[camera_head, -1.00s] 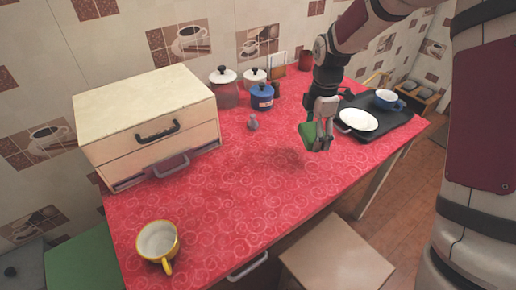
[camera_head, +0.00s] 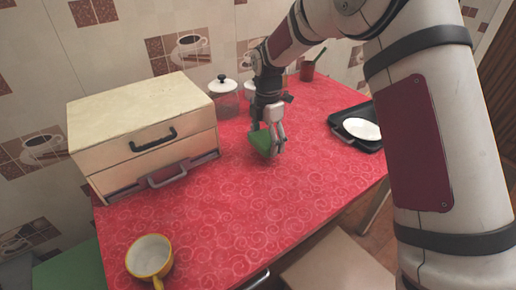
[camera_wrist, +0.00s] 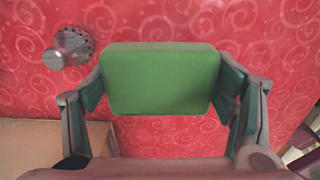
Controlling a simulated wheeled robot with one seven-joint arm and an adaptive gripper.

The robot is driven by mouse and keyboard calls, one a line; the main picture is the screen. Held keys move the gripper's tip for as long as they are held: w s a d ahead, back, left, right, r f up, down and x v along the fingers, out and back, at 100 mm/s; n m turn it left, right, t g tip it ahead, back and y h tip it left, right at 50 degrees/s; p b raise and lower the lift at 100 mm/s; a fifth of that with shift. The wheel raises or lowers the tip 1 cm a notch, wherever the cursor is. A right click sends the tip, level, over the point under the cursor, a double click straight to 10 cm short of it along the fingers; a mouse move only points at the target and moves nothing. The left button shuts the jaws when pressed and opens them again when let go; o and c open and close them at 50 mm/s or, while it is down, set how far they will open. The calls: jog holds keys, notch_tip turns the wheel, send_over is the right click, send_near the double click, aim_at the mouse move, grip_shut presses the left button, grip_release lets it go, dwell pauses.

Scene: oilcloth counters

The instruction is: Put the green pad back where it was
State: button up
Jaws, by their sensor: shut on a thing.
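The green pad (camera_head: 263,142) is a small block with rounded edges. My gripper (camera_head: 276,150) is shut on it and holds it over the red patterned counter (camera_head: 230,215), to the right of the drawer box. In the wrist view the pad (camera_wrist: 160,78) sits level between the two fingers of my gripper (camera_wrist: 160,88), one at each side edge. The exact gap between the pad and the counter cannot be told.
A cream drawer box (camera_head: 140,105) stands at the left, and a yellow cup (camera_head: 149,256) is at the front left. A black tray (camera_head: 343,124) with a white plate (camera_head: 362,129) is at the right. A grey perforated-top shaker (camera_wrist: 72,47) is near my gripper. The middle counter is clear.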

aim_at(258, 155)
jog(key=shift+w+a+f, duration=0.1)
jog(key=shift+w+a, duration=0.1)
jog(key=shift+a, duration=0.45)
jog(key=shift+w+a+f, duration=0.1)
jog(key=shift+w+a, duration=0.05)
jog(key=shift+a, duration=0.45)
jog(key=shift+f+b, duration=0.35)
jog(key=shift+f, duration=1.3)
jog(key=shift+f, duration=0.15)
jog(key=o, duration=1.3)
notch_tip(258, 155, up, 12)
jog(key=shift+f+p, duration=0.2)
jog(key=shift+p, duration=0.55)
jog(key=shift+r, duration=0.4)
